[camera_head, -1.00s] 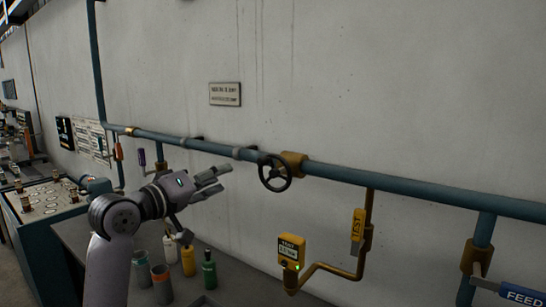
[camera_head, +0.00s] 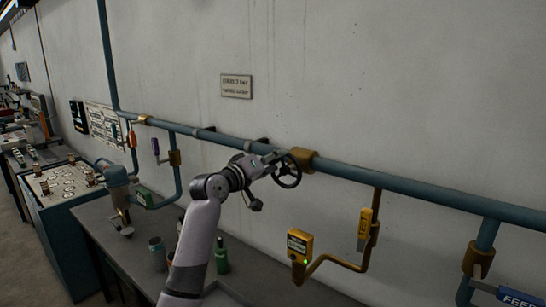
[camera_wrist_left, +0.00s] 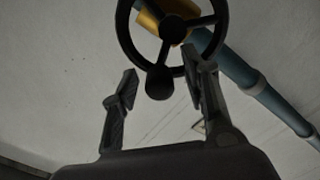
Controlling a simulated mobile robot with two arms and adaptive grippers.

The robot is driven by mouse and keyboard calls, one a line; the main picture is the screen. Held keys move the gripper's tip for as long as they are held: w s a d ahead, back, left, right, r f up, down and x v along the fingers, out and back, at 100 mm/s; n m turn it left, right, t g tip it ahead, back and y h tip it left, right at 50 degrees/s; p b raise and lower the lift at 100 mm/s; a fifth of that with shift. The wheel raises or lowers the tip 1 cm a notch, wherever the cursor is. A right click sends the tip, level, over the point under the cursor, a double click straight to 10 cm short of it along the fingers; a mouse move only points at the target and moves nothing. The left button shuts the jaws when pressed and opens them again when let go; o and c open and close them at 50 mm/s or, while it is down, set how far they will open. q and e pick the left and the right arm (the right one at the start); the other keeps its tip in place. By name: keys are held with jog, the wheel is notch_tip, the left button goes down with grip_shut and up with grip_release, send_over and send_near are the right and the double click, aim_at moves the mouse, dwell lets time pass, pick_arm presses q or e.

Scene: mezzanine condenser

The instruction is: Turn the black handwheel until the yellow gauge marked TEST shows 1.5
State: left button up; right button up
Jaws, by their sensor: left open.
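The black handwheel (camera_head: 290,171) sits on the blue pipe along the wall, beside a brass fitting. In the left wrist view its spoked rim is at the top, with a round knob (camera_wrist_left: 158,84) on its lower part. My left gripper (camera_head: 272,160) is open at the wheel's left side. In the wrist view the knob appears between the tips of its fingers (camera_wrist_left: 163,80); I cannot tell whether they touch it. The yellow gauge (camera_head: 299,243) with a green light hangs below; its reading is too small to tell. My right gripper is not in view.
A yellow TEST handle (camera_head: 365,225) is on the brass pipe right of the gauge. A blue FEED handle (camera_head: 520,298) is at the lower right. A grey bench (camera_head: 130,255) below holds a green bottle (camera_head: 221,258). A wall sign (camera_head: 236,86) is above.

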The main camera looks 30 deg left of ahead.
pick_arm(q)
grip_shut()
dwell(0.6)
